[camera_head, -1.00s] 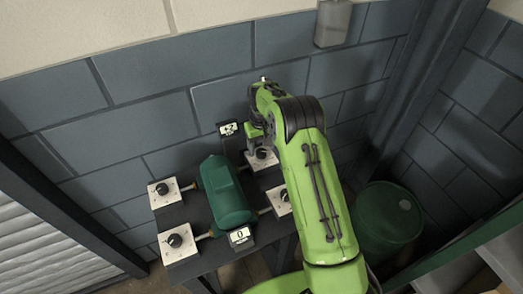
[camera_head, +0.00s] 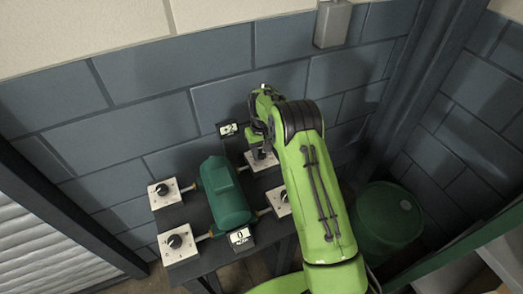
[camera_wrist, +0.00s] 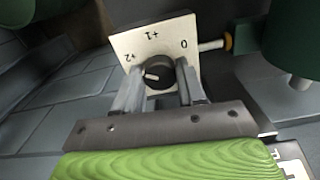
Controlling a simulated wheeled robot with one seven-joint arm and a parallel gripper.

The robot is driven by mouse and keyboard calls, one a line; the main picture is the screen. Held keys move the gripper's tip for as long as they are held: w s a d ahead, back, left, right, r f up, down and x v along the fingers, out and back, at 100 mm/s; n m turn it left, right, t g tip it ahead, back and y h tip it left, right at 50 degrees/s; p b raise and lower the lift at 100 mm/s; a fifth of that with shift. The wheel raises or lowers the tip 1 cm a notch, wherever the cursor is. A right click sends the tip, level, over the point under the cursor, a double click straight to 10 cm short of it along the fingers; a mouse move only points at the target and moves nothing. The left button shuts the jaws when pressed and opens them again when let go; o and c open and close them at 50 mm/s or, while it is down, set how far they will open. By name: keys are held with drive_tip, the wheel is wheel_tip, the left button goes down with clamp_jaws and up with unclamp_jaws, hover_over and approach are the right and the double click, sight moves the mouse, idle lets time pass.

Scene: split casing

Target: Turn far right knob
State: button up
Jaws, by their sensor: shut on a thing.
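The far right knob (camera_wrist: 161,73) is black and round with a white pointer mark. It sits on a white plate (camera_wrist: 128,44) marked 0, +1 and +2. The pointer faces left in the wrist view, toward the +2 side. My gripper (camera_wrist: 159,80) has one finger on each side of the knob and is shut on it. In the head view the plate (camera_head: 262,165) shows just below my gripper (camera_head: 260,150), which hides the knob there.
A green tank (camera_head: 225,195) stands between the plates on a dark table. Other knobs are at far left (camera_head: 163,189), near left (camera_head: 175,241) and near right (camera_head: 283,197), partly behind my arm. A display (camera_head: 239,236) reads 0; another (camera_head: 228,129) is behind. A green barrel (camera_head: 388,222) stands right.

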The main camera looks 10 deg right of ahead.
drive_tip(key=shift+m, duration=0.4)
drive_tip(key=m+b, duration=0.1)
drive_tip(key=m, duration=0.3)
drive_tip(key=shift+m, duration=0.3)
drive_tip(key=m+b, duration=0.1)
drive_tip(key=m, duration=0.5)
drive_tip(key=shift+w+b, duration=0.1)
drive_tip(key=shift+b, duration=0.25)
drive_tip(key=m+b, duration=0.1)
drive_tip(key=m, duration=0.5)
drive_tip(key=shift+m, duration=0.4)
drive_tip(key=m+b, duration=0.1)
drive_tip(key=m, duration=0.4)
drive_tip(key=shift+w+a+b, duration=0.1)
drive_tip(key=shift+b, duration=0.25)
drive_tip(key=shift+r+m, duration=0.1)
drive_tip(key=shift+m, duration=0.3)
drive_tip(key=o, duration=1.1)
